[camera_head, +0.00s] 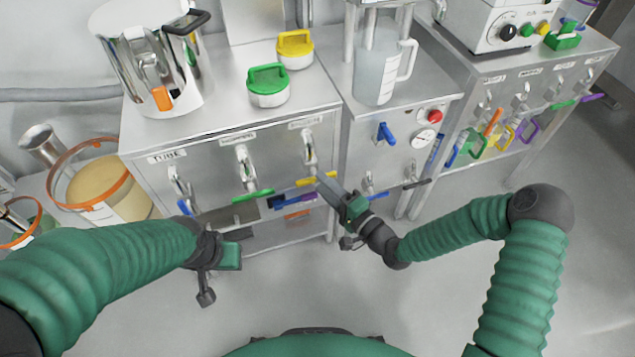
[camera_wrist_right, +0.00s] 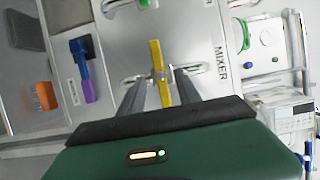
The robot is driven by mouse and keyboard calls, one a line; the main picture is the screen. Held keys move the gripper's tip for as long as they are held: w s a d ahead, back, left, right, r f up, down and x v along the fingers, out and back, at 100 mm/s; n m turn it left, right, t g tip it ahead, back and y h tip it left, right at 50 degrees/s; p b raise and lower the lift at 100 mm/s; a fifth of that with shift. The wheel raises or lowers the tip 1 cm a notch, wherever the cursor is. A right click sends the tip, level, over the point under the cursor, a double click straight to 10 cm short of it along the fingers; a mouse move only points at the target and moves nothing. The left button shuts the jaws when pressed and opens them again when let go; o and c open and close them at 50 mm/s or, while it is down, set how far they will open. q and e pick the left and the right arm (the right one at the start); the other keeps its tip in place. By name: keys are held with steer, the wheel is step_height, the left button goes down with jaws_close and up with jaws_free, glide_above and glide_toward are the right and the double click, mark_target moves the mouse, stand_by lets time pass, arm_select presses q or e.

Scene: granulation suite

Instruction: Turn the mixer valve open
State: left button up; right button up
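The mixer valve has a yellow bar handle (camera_head: 305,182) low on the front of the left cabinet, below the rightmost metal pipe. In the right wrist view the yellow handle (camera_wrist_right: 155,62) lies parallel to the "MIXER" label (camera_wrist_right: 221,63), crosswise to its pipe. My right gripper (camera_head: 320,178) is at this handle and partly hides it in the head view. In the wrist view my right fingers (camera_wrist_right: 158,88) are open, one on each side of the handle, with gaps to both. My left gripper (camera_head: 218,270) hangs low in front of the cabinet, empty; its opening is unclear.
A green valve handle (camera_head: 253,195) and a blue one (camera_head: 185,207) sit left on the same cabinet (camera_head: 225,133). To the right, a second cabinet has a blue lever (camera_head: 386,133), a red button (camera_head: 434,116) and a gauge. The floor in front is clear.

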mark_target(316, 180)
steer(key=x, duration=0.3)
steer(key=shift+a, duration=0.15)
steer(key=shift+c, duration=0.3)
jaws_close()
